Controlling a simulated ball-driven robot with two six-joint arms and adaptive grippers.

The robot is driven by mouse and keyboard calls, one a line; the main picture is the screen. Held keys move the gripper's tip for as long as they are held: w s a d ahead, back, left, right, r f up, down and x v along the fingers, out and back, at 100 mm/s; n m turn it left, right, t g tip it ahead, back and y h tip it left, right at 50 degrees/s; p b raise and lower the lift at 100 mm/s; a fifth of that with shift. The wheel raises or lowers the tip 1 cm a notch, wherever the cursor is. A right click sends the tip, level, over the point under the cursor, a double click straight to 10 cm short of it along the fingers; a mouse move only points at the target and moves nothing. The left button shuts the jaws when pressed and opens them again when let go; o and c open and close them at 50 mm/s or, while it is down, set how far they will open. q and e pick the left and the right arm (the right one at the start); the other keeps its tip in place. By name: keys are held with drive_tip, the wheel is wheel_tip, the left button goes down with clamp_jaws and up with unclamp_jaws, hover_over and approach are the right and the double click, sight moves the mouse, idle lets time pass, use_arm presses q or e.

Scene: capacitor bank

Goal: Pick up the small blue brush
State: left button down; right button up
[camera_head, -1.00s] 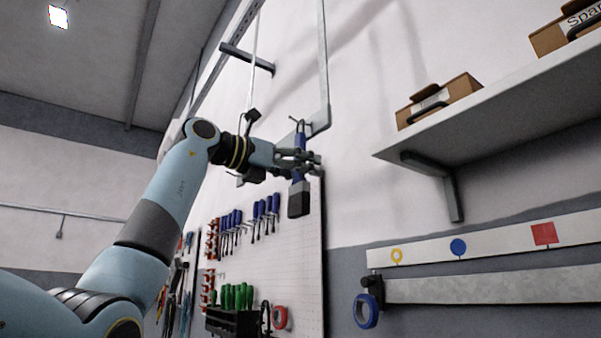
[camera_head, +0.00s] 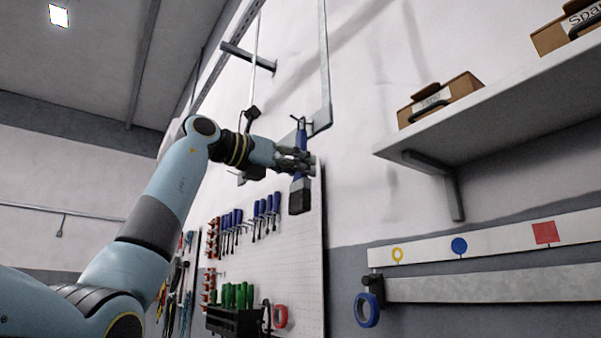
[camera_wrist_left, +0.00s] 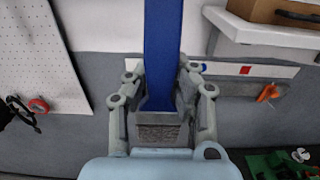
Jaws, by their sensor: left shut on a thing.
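The small blue brush (camera_head: 300,190) has a blue handle and a dark grey head. It hangs upright with its head down, near a hook at the top of the pegboard in the head view. My left gripper (camera_head: 304,162) is shut on the brush's handle from the left. In the left wrist view, the blue handle (camera_wrist_left: 162,55) runs down between the two fingers of my left gripper (camera_wrist_left: 160,95), and the grey head lies below, partly hidden by the gripper. I cannot tell whether the brush still touches the hook. My right gripper is not in view.
A white pegboard (camera_head: 290,270) holds blue screwdrivers, green-handled tools (camera_head: 238,295) and a red tape roll (camera_head: 280,316). A shelf (camera_head: 480,117) with cardboard boxes (camera_head: 440,98) juts out at right. A blue tape roll (camera_head: 367,310) hangs below it.

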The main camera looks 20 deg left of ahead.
use_arm(q)
drive_tip(key=shift+r, duration=0.35)
drive_tip(key=shift+s+a+r+b, duration=0.2)
drive_tip(key=shift+b, duration=0.25)
drive_tip(key=b+v, duration=0.5)
drive_tip(key=v, duration=1.2)
drive_tip(key=shift+s+b, duration=0.25)
drive_tip(key=shift+b, duration=0.05)
drive_tip(key=shift+a, duration=0.1)
